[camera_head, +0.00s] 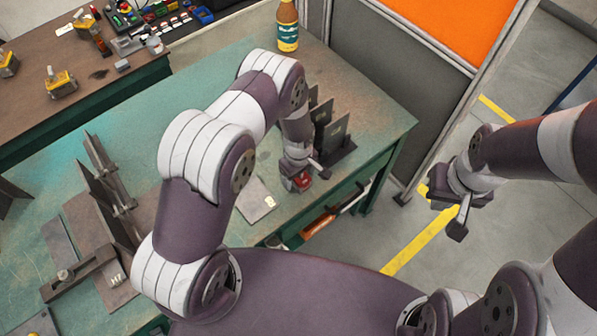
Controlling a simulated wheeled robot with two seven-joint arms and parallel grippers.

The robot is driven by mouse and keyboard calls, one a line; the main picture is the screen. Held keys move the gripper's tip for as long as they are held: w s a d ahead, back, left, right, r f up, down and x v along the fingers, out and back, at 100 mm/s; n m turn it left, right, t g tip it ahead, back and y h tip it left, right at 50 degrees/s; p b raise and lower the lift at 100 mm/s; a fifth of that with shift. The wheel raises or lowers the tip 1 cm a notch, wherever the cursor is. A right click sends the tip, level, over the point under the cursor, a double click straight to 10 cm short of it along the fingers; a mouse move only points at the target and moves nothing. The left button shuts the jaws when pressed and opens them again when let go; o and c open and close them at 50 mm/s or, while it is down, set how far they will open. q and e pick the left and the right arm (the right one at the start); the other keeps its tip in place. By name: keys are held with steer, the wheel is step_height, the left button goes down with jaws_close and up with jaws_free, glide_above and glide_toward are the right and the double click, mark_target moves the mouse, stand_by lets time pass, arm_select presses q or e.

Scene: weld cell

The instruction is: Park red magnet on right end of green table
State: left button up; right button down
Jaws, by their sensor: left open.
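The red magnet (302,183) sits on the green table (375,112) near its front edge, toward the right end. My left gripper (302,178) points down right at the magnet, with its open fingers about it. The fingers partly hide the magnet, and I cannot tell whether they touch it. My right gripper (449,209) is empty and open, held over the floor to the right of the table.
Dark upright plates (335,135) stand just behind my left gripper. A flat plate marked 8 (256,200) lies to its left. A bottle (287,27) stands at the table's back. A steel fixture (105,190) occupies the left part. The far right corner is bare.

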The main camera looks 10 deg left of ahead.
arm_select(q)
step_height(320, 180, up, 12)
steer(key=b, duration=0.2)
steer(key=s+a+r+m, duration=0.3)
steer(key=s+r+m, duration=0.2)
steer(key=s+r, duration=0.2)
steer(key=s+a+r+m+t, duration=0.1)
steer(key=s+a+r+m, duration=0.2)
steer(key=s+r+m, duration=0.2)
step_height(320, 180, up, 2)
steer(key=shift+s+a+r+m, duration=0.2)
steer(key=shift+s+a+m, duration=0.1)
steer(key=shift+s, duration=0.55)
steer(key=shift+s, duration=0.15)
